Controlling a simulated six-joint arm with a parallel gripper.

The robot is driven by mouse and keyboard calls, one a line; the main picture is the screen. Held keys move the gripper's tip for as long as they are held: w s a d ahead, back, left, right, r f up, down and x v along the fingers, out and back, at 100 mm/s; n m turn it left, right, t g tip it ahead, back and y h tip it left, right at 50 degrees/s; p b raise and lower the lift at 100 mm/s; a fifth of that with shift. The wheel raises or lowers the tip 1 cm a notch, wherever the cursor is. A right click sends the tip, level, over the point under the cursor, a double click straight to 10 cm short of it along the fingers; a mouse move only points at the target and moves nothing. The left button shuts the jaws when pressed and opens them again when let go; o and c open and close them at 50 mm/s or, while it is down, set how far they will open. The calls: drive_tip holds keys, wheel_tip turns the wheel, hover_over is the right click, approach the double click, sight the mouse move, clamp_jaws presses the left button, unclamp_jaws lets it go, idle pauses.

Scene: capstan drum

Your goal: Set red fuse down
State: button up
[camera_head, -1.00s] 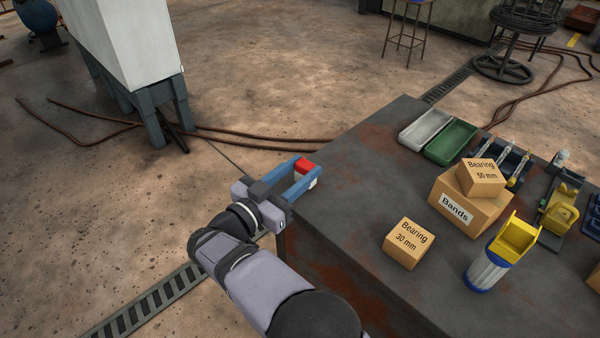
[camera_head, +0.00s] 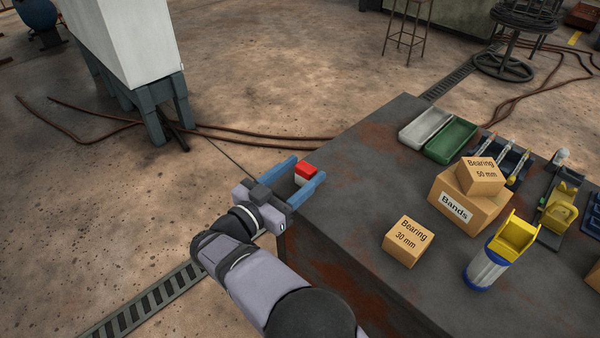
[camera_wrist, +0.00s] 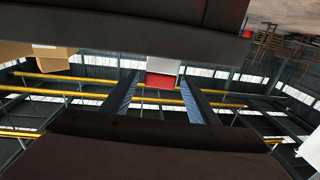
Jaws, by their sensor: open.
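The red fuse (camera_head: 306,169) has a red top and a white lower part. It stands at the left edge of the dark table in the head view. My gripper (camera_head: 304,170) is open, with one blue finger on each side of the fuse and gaps between them. In the wrist view the fuse (camera_wrist: 161,78) shows between the two fingers (camera_wrist: 163,88), apart from both. The fuse's underside is hidden from the head view, and it appears to rest on the table (camera_head: 345,205).
The table around the fuse is clear.

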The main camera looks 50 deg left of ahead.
drive_tip(key=shift+f, duration=0.1)
drive_tip(key=shift+s+b, duration=0.1)
drive_tip(key=shift+b, duration=0.25)
drive_tip(key=shift+o, duration=0.5)
drive_tip(key=shift+s+d+r, duration=0.1)
drive_tip(key=shift+s+r, duration=0.05)
drive_tip(key=shift+s, duration=1.65)
drive_tip(key=shift+s+d+r, duration=0.1)
drive_tip(key=shift+s, duration=1.65)
